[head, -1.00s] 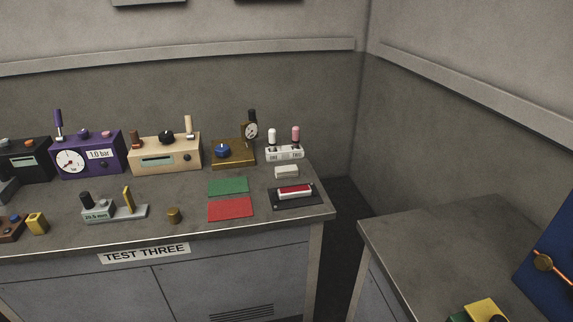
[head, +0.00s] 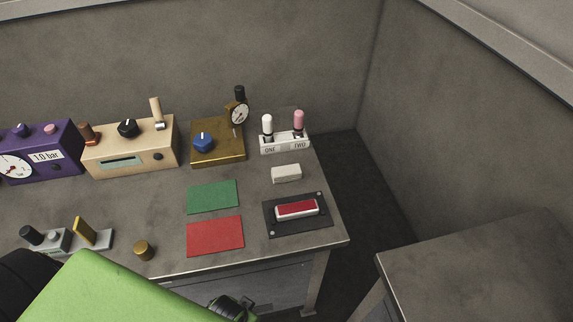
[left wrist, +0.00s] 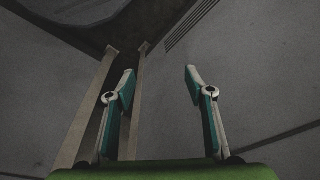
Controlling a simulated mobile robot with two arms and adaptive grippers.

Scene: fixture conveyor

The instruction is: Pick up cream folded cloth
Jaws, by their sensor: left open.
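The cream folded cloth (head: 286,173) is a small pale block lying flat on the right part of the bench top, behind a dark plate with a red-topped piece and in front of the ONE/TWO switch block. My left arm shows as a green link at the bottom left of the head view, well short of the cloth; its fingertips are not visible there. In the left wrist view my left gripper (left wrist: 159,75) is open, its two fingers apart with nothing between them. The cloth is not visible in that view. My right gripper is not in view.
Around the cloth are the switch block (head: 284,144), the dark plate (head: 270,222), a green mat (head: 212,197), a red mat (head: 215,236) and a brass box (head: 230,151) with a gauge. A brass knob (head: 144,250) stands near the front edge. A gap separates the second table (head: 480,270).

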